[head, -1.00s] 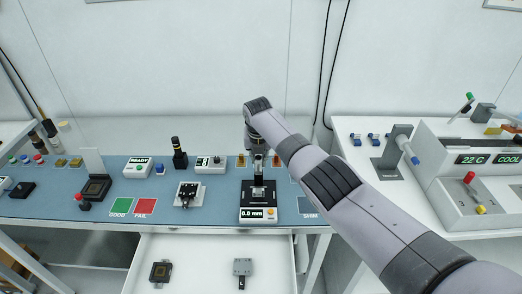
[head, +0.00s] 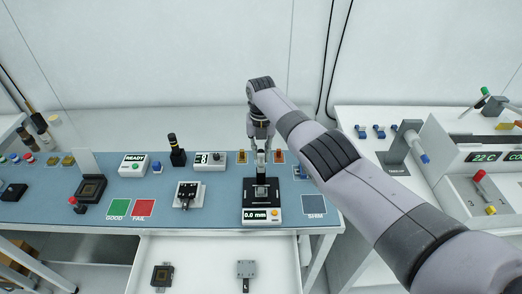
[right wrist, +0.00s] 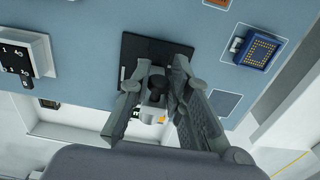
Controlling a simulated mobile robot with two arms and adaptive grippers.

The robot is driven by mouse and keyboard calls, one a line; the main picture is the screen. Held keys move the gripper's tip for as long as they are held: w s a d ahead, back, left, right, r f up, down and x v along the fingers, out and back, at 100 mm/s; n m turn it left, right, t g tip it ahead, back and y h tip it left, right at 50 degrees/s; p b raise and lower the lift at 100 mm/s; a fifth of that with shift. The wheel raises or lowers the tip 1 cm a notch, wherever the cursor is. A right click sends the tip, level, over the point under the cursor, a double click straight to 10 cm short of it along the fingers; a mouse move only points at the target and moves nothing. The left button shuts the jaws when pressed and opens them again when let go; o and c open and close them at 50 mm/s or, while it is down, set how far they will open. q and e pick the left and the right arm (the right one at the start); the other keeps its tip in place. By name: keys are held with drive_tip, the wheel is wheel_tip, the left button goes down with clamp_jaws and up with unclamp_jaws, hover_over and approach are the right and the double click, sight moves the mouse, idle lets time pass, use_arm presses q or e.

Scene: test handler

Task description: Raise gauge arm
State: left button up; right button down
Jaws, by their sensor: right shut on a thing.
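The gauge (head: 262,217) stands on the blue mat, with a black base and a front display reading 0.0 mm. My right gripper (head: 262,168) points down over it and is shut on the gauge arm. In the right wrist view the two grey fingers of my right gripper (right wrist: 161,76) come together around a dark round part of the gauge arm (right wrist: 156,90), above the gauge's black plate (right wrist: 150,48). The fingers hide much of the gauge arm, so its exact height is unclear. My left gripper is not in view.
A small device with a display (head: 210,161) and a black fixture on a white plate (head: 187,196) stand left of the gauge. The green pad (head: 118,207), red pad (head: 144,208) and SHIM pad (head: 314,204) are empty. An open drawer (head: 205,262) lies below the front edge.

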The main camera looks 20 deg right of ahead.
drive_tip(key=shift+a, duration=0.15)
drive_tip(key=c, duration=1.6)
unclamp_jaws()
drive_tip(key=shift+f, duration=0.1)
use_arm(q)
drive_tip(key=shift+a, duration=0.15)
use_arm(e)
drive_tip(key=shift+o, duration=0.4)
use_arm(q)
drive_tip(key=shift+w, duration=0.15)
use_arm(e)
wheel_tip(320, 180, up, 12)
drive_tip(key=shift+w, duration=0.15)
drive_tip(key=shift+f, duration=0.1)
